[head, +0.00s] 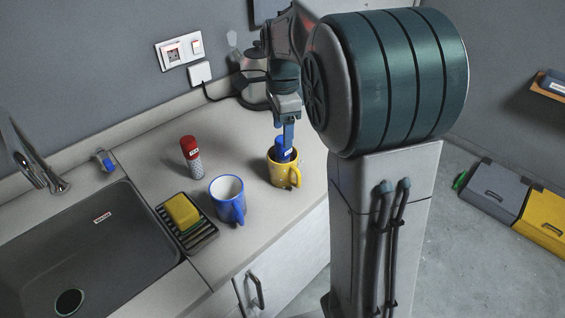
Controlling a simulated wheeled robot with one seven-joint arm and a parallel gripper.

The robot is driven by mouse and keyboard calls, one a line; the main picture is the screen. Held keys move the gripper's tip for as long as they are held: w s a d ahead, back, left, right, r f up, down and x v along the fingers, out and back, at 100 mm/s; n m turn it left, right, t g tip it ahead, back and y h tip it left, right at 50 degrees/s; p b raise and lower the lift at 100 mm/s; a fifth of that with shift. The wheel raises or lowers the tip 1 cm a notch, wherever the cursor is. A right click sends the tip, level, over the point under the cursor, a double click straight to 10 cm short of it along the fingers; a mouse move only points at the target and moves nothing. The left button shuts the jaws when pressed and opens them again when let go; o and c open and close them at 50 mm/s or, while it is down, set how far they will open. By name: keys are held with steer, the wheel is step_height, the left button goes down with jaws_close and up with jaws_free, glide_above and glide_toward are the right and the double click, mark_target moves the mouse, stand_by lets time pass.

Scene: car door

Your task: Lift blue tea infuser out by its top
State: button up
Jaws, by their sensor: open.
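The blue tea infuser (284,155) stands in the yellow mug (285,175), with its blue top showing above the rim. The rest of it is hidden inside the mug. My gripper (284,142) points down from above, with its fingers right at the infuser's top. The jaws are open. From this view I cannot tell whether a finger touches the top, and one finger is largely hidden.
A blue mug (228,198) stands left of the yellow mug. A red-topped perforated infuser (191,156) stands behind it. A sponge on a black rack (207,236) lies by the sink (90,250). A kettle-like dark object (252,92) stands at the back wall.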

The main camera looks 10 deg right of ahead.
mark_target(283, 159)
step_height(283, 159, down, 5)
steer(key=shift+w+r, duration=0.1)
steer(key=shift+w, duration=0.05)
jaws_close()
